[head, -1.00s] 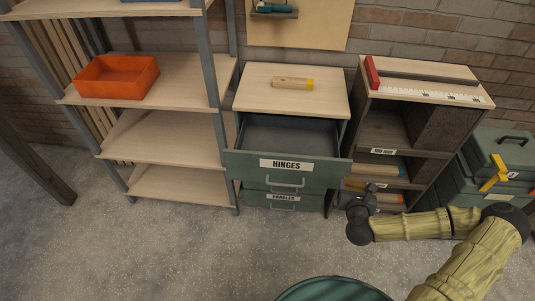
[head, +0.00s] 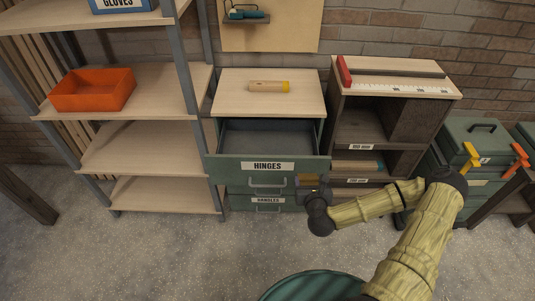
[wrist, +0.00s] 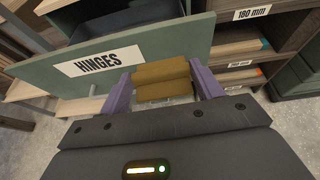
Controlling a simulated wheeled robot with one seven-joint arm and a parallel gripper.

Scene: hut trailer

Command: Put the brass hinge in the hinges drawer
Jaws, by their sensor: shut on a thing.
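The brass hinge (wrist: 162,80) shows in the wrist view as two gold-brown leaves between the purple fingers of my gripper (wrist: 164,92). My gripper is shut on it. The hinges drawer (head: 225,166) is pulled open, with a green front labelled HINGES; it also shows in the wrist view (wrist: 185,38). The visible part of its inside looks empty. In the head view my gripper (head: 311,183) is just in front of the right end of the drawer front, low beside it. The hinge is small and partly hidden there.
The handles drawer (head: 236,203) below is shut. A wooden cylinder with a yellow end (head: 268,87) lies on the cabinet top. A shelf unit with an orange bin (head: 93,90) stands left. A dark shelf cabinet (head: 400,104) stands close on the right. The floor in front is clear.

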